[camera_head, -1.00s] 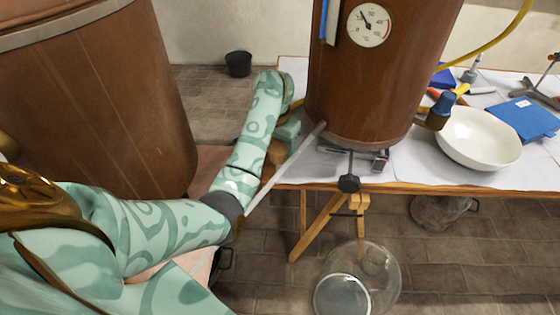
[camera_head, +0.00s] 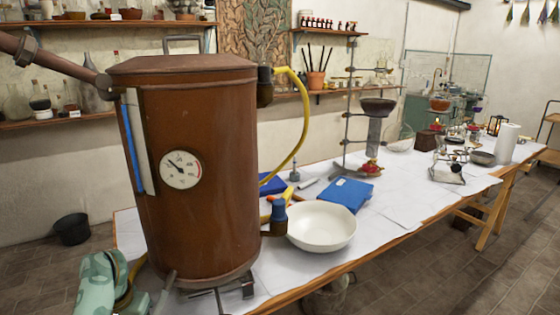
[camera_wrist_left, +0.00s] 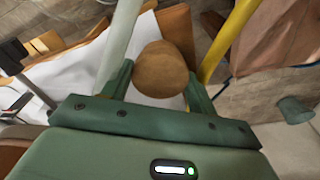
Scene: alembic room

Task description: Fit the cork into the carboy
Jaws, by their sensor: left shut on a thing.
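My left gripper (camera_wrist_left: 160,88) is shut on a round brown cork (camera_wrist_left: 162,68), which sits between the fingertips in the left wrist view. In the head view my patterned left forearm (camera_head: 98,285) is low at the left, beside the copper boiler; the cork is not visible there. A clear glass vessel (camera_head: 333,296) shows partly below the table edge; I cannot tell if it is the carboy. My right gripper is in neither view.
The copper boiler (camera_head: 205,215) with a dial stands on the white-covered table (camera_head: 400,208), with a white bowl (camera_head: 321,227) to its right. In the wrist view a pale rod (camera_wrist_left: 121,42) and yellow hose (camera_wrist_left: 230,38) flank the cork closely. A black bucket (camera_head: 72,229) stands on the floor.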

